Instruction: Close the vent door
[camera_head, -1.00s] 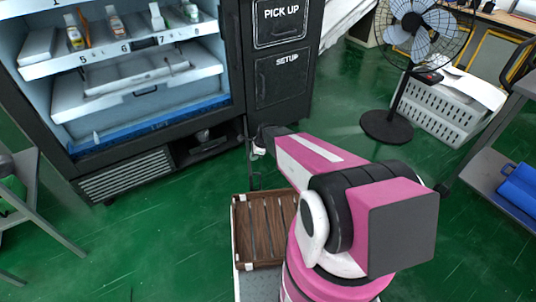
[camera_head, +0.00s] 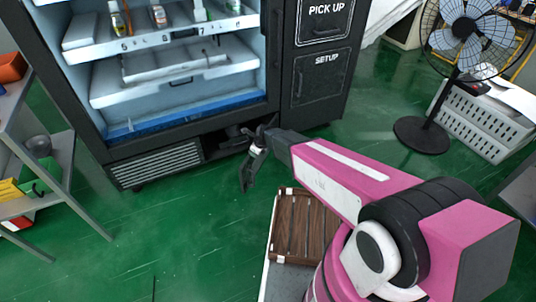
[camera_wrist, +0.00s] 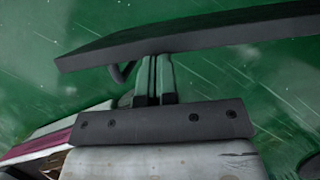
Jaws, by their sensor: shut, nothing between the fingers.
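The dark vending machine has a slatted vent grille (camera_head: 160,167) low on its front. Right of the grille is a dark opening (camera_head: 222,146) at the base, with a dim shape inside. My gripper (camera_head: 247,180) points down in front of the opening's right end, over the green floor. In the wrist view its fingers (camera_wrist: 153,78) are together, with nothing between them. A long dark slab (camera_wrist: 200,35) crosses just beyond the fingertips there and hides their ends. I cannot tell whether the slab is the vent door, or whether the fingers touch it.
A brown slatted crate (camera_head: 303,230) is below my arm. A fan (camera_head: 430,130) and a white perforated crate (camera_head: 485,125) stand at the right. A grey shelf (camera_head: 60,180) is at the left. The green floor before the grille is clear.

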